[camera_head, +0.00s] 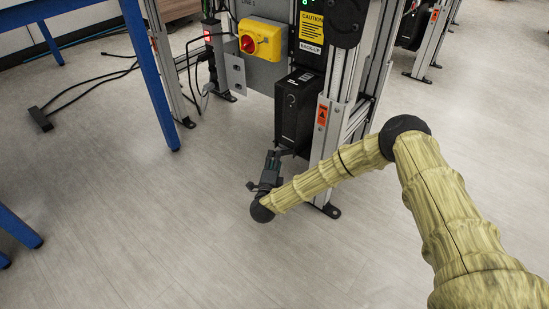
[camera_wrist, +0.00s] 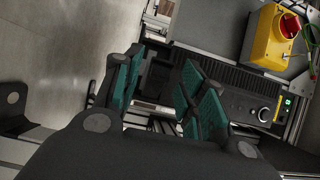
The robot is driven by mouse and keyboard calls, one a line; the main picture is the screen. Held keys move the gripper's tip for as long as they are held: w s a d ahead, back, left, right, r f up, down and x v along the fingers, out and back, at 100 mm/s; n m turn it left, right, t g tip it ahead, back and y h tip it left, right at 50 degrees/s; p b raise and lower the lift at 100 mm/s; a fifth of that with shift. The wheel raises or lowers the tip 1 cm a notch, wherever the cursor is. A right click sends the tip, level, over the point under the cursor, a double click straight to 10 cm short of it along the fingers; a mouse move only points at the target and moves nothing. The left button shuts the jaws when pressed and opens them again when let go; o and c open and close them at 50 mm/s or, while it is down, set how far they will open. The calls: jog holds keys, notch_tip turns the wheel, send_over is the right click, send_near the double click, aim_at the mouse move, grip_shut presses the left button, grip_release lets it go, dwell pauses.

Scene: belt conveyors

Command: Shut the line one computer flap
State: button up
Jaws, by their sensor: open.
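The line one computer (camera_head: 297,108) is a black upright box mounted low on the aluminium conveyor frame, under the LINE 1 panel. In the wrist view its dark front (camera_wrist: 246,106) lies to the right, with a round knob-like button and a green display near it. My gripper (camera_head: 274,155) is low, just in front of the computer's bottom end. In the wrist view my gripper (camera_wrist: 160,82) has its teal pads apart, with a dark panel-like piece between them. I cannot tell for sure whether this piece is the flap, or whether a pad touches it.
A yellow box with a red switch (camera_head: 260,40) is above left of the computer. The frame's post (camera_head: 331,130) and foot stand close to its right. A blue table leg (camera_head: 153,85) and loose black cables are to the left. The floor (camera_head: 150,230) in front is clear.

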jog(key=s+a, duration=0.1)
jog(key=s, duration=0.8)
jog(key=shift+s+a, duration=0.25)
jog(key=shift+a, duration=0.1)
